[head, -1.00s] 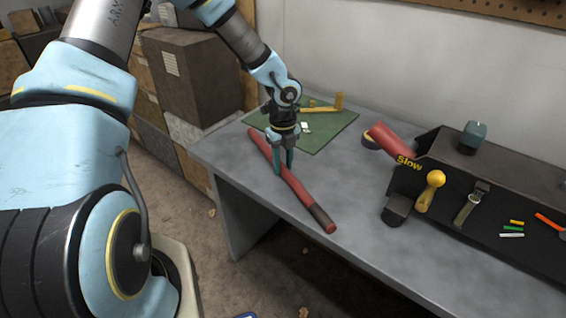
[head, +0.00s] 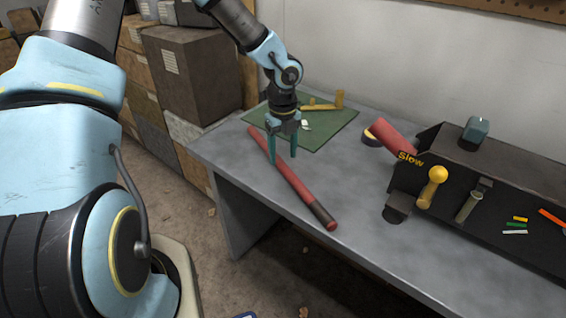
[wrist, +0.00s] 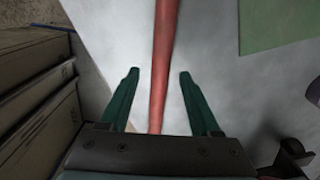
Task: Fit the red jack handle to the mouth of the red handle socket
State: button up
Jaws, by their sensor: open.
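The red jack handle (head: 293,183) is a long red bar with a dark band near its front end. It lies on the grey workbench, running from the green mat's edge toward the bench's front. My gripper (head: 283,161) is open, its teal fingers pointing down over the far half of the handle. In the wrist view the handle (wrist: 161,70) passes between the two open fingertips (wrist: 158,72), touching neither. The red handle socket (head: 392,138) is a tilted red tube at the left end of the dark machine. Its mouth cannot be made out clearly.
The dark machine (head: 480,205) fills the bench's right side, with a yellow-knobbed lever (head: 433,187) and a "Slow" label. A green mat (head: 335,128) holds a yellow tool (head: 322,105). Boxes (head: 190,75) stand left of the bench. The bench between handle and machine is clear.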

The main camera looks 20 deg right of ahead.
aim_at(282, 165)
notch_tip(282, 165, up, 7)
jog(key=s+a+r+n, duration=0.1)
jog(key=a+r+n, duration=0.1)
jog(key=a+n, duration=0.8)
jog(key=s+a+r+n+t, duration=0.1)
jog(key=a+r+n, duration=0.1)
jog(key=a+n, duration=0.8)
jog(key=s+a+r+n, duration=0.2)
jog(key=a+n, duration=0.8)
jog(key=n, duration=0.3)
jog(key=shift+a+r+n+t, duration=0.25)
jog(key=shift+n+t, duration=0.05)
jog(key=shift+n, duration=0.1)
